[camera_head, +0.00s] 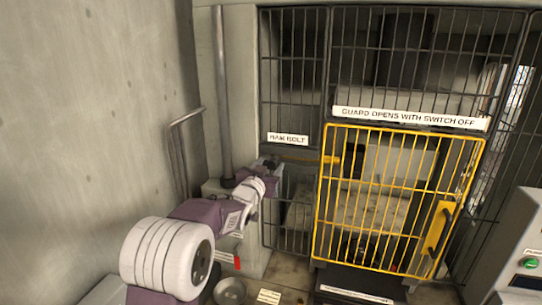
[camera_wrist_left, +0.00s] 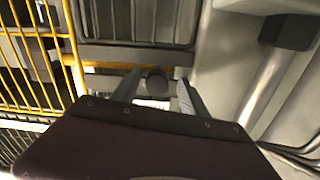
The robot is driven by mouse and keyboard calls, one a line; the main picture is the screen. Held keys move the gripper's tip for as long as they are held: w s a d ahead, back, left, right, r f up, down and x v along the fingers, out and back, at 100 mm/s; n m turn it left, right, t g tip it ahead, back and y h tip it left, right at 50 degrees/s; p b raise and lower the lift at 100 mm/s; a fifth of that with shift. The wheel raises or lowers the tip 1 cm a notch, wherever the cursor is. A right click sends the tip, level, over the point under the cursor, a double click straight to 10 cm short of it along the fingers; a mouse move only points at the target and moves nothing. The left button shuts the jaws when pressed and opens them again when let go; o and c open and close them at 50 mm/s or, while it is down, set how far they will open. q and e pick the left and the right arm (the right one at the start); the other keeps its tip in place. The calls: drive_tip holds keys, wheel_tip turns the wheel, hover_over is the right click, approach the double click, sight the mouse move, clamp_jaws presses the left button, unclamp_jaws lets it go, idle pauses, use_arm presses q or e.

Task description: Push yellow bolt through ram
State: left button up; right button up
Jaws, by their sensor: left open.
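The yellow bolt (camera_head: 306,158) runs level below the "RAM BOLT" sign (camera_head: 288,139), its right end near the yellow guard's upper left corner. My left gripper (camera_head: 270,164) is at the bolt's left end. In the left wrist view my open left gripper (camera_wrist_left: 157,92) has a finger on each side of a dark round knob (camera_wrist_left: 156,79). A short piece of yellow bar (camera_wrist_left: 106,69) shows behind it. Whether the fingers touch the knob cannot be told. The ram itself cannot be made out clearly. My right gripper is not in view.
The yellow barred guard (camera_head: 390,205) with its handle (camera_head: 438,228) appears closed, within a dark cage. A vertical grey pipe (camera_head: 223,90) stands left of my gripper. A red-ended lever (camera_head: 236,263) and a bowl (camera_head: 230,291) are lower down. A control panel (camera_head: 520,245) stands at right.

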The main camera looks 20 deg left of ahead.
use_arm(q)
drive_tip(key=shift+w+d+r, duration=0.2)
drive_tip(key=shift+w+d, duration=0.2)
drive_tip(key=shift+w, duration=0.15)
drive_tip(key=shift+a, duration=0.15)
drive_tip(key=shift+w+a+f, duration=0.1)
drive_tip(key=c, duration=1.1)
clamp_jaws()
